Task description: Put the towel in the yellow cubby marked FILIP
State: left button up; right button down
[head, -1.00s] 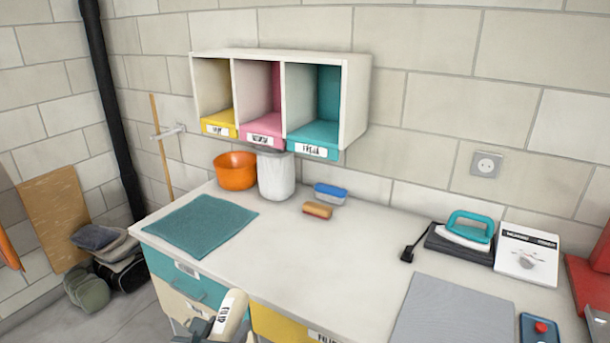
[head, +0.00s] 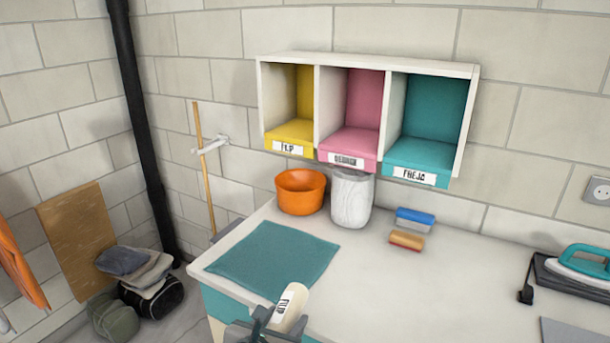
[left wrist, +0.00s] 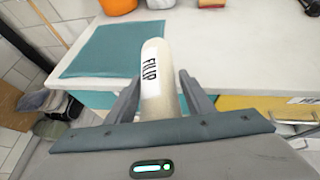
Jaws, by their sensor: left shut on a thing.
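The towel is a cream roll (head: 290,308) with a FILIP tag. My left gripper (head: 268,321) is shut on it at the front of the counter. In the left wrist view the roll (left wrist: 154,62) stands up between the two fingers (left wrist: 158,98), its tag facing the camera. The yellow cubby (head: 290,131) is the left compartment of the white wall shelf, above and beyond the gripper. Its front label appears to read FILIP, and its visible inside looks empty. My right gripper is not in view.
The pink cubby (head: 349,143) and teal cubby (head: 417,160) are beside it. A teal mat (head: 272,258) lies flat on the counter (head: 390,300).

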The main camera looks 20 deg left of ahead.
aim_at(303, 128)
jog(key=i+j, duration=0.15)
jog(key=j, duration=0.25)
jog(key=i+j+z, duration=0.15)
jog(key=j, duration=0.25)
jog(key=i+j, duration=0.1)
jog(key=j, duration=0.3)
jog(key=i+j+z, duration=0.15)
jog(key=j, duration=0.65)
jog(key=i+z, duration=0.05)
